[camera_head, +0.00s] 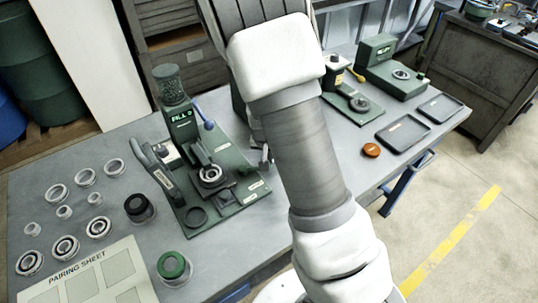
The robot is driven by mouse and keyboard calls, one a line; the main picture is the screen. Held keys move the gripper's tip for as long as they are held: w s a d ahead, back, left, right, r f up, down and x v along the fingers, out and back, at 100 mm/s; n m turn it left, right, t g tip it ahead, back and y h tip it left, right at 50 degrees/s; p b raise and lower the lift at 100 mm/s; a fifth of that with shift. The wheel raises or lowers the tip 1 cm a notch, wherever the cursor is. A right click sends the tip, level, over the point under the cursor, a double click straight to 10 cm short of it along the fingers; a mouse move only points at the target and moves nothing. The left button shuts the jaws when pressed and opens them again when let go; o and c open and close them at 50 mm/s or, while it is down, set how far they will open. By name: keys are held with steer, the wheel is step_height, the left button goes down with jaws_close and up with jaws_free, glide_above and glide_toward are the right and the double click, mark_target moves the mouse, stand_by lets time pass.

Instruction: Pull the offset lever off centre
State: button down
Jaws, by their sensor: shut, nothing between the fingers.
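The green ring grinder (222,190) stands on the grey table left of my arm, with a lit display on its upright housing. A lever with a blue knob (208,125) leans out from the right side of that housing. A thick grey handle (152,165) rises at the machine's left side. No readable label shows which of these is the offset lever. My gripper (265,160) is mostly hidden behind my own arm; only a small part shows at the grinder's right edge, apart from the blue knob. It is shut and empty.
Several metal rings (67,248), a black-topped jar (139,207), a green-topped jar (174,268) and a pairing sheet (85,283) lie left. Other green devices (392,72), dark trays (402,134) and an orange disc (372,150) are right. My arm covers the table's middle.

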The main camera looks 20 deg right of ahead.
steer(key=p+v, duration=0.5)
steer(key=v, duration=1.2)
steer(key=shift+r, duration=0.2)
steer(key=shift+s, duration=0.1)
steer(key=s+r+n+t+y, duration=0.1)
steer(key=s+r+n, duration=0.4)
steer(key=s+r, duration=1.1)
steer(key=shift+s+a+t+y, duration=0.3)
steer(key=shift+s+a+t, duration=0.2)
steer(key=shift+s+t, duration=0.35)
steer(key=shift+r, duration=0.2)
